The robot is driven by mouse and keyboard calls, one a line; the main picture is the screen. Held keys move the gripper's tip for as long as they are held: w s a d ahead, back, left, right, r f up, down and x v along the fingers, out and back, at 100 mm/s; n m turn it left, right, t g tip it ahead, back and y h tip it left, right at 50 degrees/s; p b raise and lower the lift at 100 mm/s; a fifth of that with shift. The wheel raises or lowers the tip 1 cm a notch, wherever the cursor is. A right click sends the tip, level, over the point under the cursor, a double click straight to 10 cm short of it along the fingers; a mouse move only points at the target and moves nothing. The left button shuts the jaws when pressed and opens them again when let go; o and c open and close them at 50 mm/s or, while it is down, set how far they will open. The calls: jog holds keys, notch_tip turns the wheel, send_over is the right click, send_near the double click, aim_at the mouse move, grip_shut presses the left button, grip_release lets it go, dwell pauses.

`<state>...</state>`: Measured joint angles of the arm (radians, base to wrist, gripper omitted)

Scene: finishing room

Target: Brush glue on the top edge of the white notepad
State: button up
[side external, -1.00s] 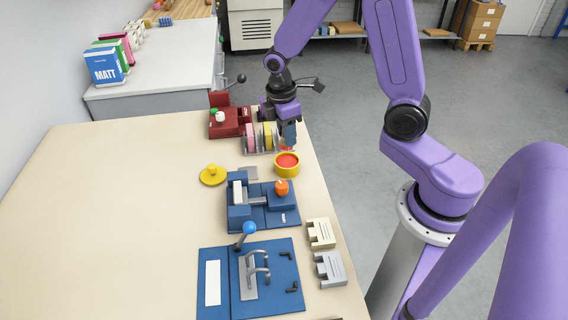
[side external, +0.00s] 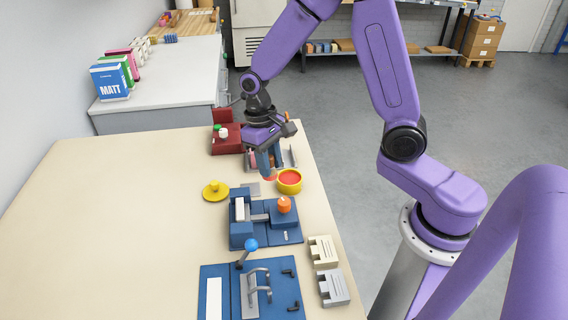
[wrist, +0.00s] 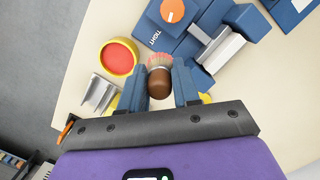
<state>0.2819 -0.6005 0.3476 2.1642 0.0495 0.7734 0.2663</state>
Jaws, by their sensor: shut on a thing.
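My gripper (side external: 266,165) is shut on a brush, held upright with its bristles down. In the wrist view the brush (wrist: 160,84) shows a brown rounded handle and pinkish-red bristles between the two blue fingers. The white notepad (side external: 239,209) stands in a blue clamp (side external: 240,235) with an orange knob (side external: 284,204); its pale edge also shows in the wrist view (wrist: 223,53). A yellow pot (side external: 289,187) of red glue (wrist: 118,58) stands just right of the brush. The brush is above the table, apart from the notepad.
A yellow lid (side external: 215,191) lies left of the clamp. A grey rack (side external: 289,157) and a red device (side external: 226,140) stand behind. A blue jig with a blue-knobbed lever (side external: 251,245) is in front. The table's left side is clear.

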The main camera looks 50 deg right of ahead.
jog(key=s+a+r, duration=0.2)
jog(key=a+r, duration=0.2)
jog(key=a, duration=0.9)
jog(key=shift+w+d+f, duration=0.1)
jog(key=shift+w+f, duration=0.05)
jog(key=shift+f, duration=3.15)
jog(key=shift+w+d+f, duration=0.1)
jog(key=shift+f, duration=0.6)
jog(key=shift+w+d+r, duration=0.25)
jog(key=shift+w+r, duration=0.05)
grip_shut()
jog(key=shift+w+d+f, duration=0.15)
jog(key=shift+w+d, duration=0.1)
jog(key=shift+w, duration=0.05)
jog(key=shift+w+d, duration=2.4)
jog(key=shift+d, duration=0.05)
jog(key=shift+n, duration=0.3)
jog(key=shift+s+a, duration=3.15)
notch_tip(320, 180, up, 8)
